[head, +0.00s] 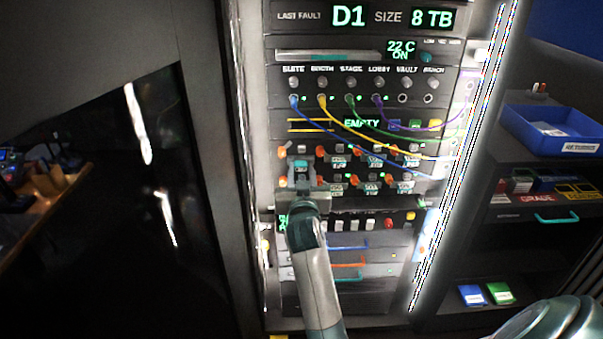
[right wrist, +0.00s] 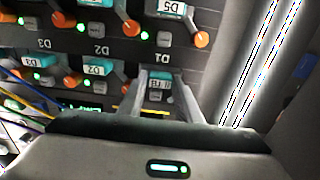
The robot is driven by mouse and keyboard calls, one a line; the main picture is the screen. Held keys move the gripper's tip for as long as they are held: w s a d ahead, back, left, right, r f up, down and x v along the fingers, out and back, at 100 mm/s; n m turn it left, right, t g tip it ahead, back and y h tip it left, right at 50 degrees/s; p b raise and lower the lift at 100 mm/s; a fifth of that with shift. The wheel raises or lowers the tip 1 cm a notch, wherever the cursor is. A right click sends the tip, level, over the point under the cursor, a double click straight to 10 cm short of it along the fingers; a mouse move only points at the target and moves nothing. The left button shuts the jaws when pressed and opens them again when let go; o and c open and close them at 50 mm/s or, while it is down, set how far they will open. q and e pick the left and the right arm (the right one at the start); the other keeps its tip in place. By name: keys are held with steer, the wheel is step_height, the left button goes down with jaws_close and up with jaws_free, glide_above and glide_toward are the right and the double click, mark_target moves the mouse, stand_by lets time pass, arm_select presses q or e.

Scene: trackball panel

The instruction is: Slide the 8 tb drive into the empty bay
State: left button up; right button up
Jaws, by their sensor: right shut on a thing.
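The rack's drive bays sit in two rows in the head view, their drives (head: 366,160) with teal labels, orange knobs and green lights. My right gripper (head: 302,168) is at the leftmost bay of the upper row, shut on a drive. The gripper hides most of that bay, and I cannot tell how far in the drive sits. My left gripper is not in view.
A display (head: 365,17) reads last fault D1, size 8 TB. Coloured cables (head: 385,140) hang across the rack above the bays. A blue returns bin (head: 553,130) and shelves with cards (head: 472,295) stand at right. A dark glass panel (head: 120,190) is at left.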

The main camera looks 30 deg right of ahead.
steer(key=shift+x, duration=0.8)
steer(key=o, duration=1.1)
